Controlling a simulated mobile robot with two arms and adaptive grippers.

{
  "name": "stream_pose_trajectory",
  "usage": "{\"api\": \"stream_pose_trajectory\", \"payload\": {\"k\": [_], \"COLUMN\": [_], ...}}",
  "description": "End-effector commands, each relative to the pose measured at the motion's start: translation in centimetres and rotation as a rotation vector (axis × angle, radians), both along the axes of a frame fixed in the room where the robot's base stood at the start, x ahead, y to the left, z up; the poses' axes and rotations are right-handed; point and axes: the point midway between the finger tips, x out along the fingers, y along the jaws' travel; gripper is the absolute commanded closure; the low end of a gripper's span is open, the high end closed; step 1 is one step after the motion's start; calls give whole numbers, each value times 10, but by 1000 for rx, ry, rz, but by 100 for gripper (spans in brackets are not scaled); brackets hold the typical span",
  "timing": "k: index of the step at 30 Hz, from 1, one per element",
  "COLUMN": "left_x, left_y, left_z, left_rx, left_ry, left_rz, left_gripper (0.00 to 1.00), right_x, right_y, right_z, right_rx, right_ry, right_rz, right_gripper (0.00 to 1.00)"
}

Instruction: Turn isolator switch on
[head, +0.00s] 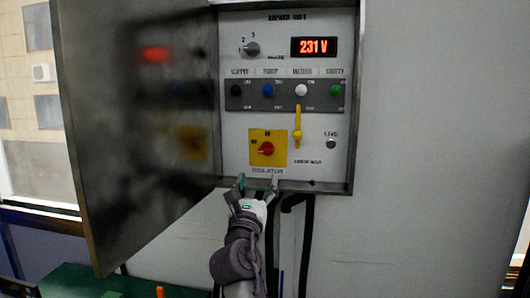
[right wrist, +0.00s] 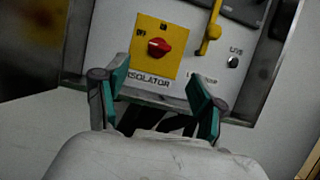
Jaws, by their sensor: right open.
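The isolator switch is a red rotary knob (head: 266,149) on a yellow square plate (head: 256,158), low in the open control box. In the right wrist view the red knob (right wrist: 158,46) shows above the fingers, on its yellow plate (right wrist: 143,61). The knob's pointer lies roughly sideways; I cannot read its exact position. My right gripper (head: 258,184) is just below the plate, near the box's lower edge. Its green-padded fingers (right wrist: 160,90) are open and empty, apart from the knob. My left gripper is not in view.
The box door (head: 140,140) stands open on the left. A yellow lever (head: 297,128) hangs right of the isolator, below a row of coloured knobs. A display (head: 313,47) reads 231 V. Black cables (head: 306,235) run below the box. The wall (head: 430,150) at right is clear.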

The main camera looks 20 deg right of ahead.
Motion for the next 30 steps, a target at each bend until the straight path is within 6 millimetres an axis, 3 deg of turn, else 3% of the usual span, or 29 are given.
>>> {"api": "stream_pose_trajectory", "payload": {"k": [6, 15, 21, 30], "left_x": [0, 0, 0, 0], "left_y": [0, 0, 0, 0], "left_z": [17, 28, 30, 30], "left_rx": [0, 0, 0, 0], "left_ry": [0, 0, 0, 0], "left_rz": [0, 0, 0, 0], "left_gripper": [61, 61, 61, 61], "right_x": [36, 78, 89, 91], "right_y": [-25, -52, -60, -61], "right_z": [23, 41, 44, 44], "right_rx": [-1, 0, 3, 2], "right_ry": [1, 1, 1, 1], "right_rz": [0, 2, 3, 4], "right_gripper": [31, 31, 31, 31]}}
